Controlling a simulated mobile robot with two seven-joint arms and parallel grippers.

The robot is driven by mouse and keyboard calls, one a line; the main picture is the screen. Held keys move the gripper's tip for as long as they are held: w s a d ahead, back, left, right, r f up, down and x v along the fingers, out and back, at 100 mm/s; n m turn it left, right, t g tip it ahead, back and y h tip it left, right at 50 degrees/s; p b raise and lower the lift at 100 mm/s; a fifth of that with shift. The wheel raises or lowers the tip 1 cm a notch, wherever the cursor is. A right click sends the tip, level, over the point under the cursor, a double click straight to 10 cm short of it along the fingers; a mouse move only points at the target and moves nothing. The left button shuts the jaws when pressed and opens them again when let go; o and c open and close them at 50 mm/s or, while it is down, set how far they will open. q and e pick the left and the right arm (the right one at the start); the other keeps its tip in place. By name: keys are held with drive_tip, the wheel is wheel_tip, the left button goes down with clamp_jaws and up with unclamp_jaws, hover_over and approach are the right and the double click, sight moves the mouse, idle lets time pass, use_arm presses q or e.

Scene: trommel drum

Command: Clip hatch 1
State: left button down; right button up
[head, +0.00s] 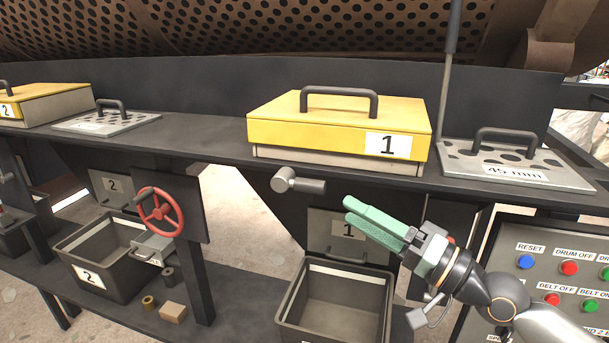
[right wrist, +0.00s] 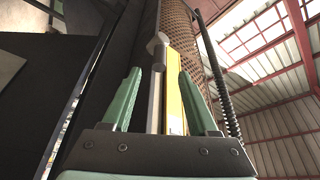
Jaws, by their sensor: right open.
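Hatch 1 is a yellow lid (head: 290,125) with a dark handle and a white "1" label, lying flat on its pale frame on the dark ledge. A grey T-shaped clip lever (head: 298,182) sticks out from the ledge front just below it. My right gripper (head: 350,211), with green fingers, is open and empty, below and right of the lever and apart from it. In the right wrist view the grey lever end (right wrist: 157,43) and the yellow lid edge (right wrist: 174,85) show between the fingers, beyond the tips. My left gripper is not in view.
A perforated "45 mm" plate (head: 515,165) lies right of the hatch. Bin 1 (head: 335,300) stands open below. A button panel (head: 545,275) is at lower right. A red handwheel (head: 161,212) and another yellow hatch (head: 45,103) are at left. The drum is behind.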

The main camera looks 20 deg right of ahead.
sight(307, 182)
drive_tip(key=p+x, duration=0.4)
drive_tip(key=x, duration=0.5)
drive_tip(key=shift+r, duration=0.15)
drive_tip(key=shift+w+a+p, duration=0.4)
drive_tip(key=shift+w+a, duration=0.1)
drive_tip(key=shift+w, duration=0.1)
clamp_jaws()
idle(0.7)
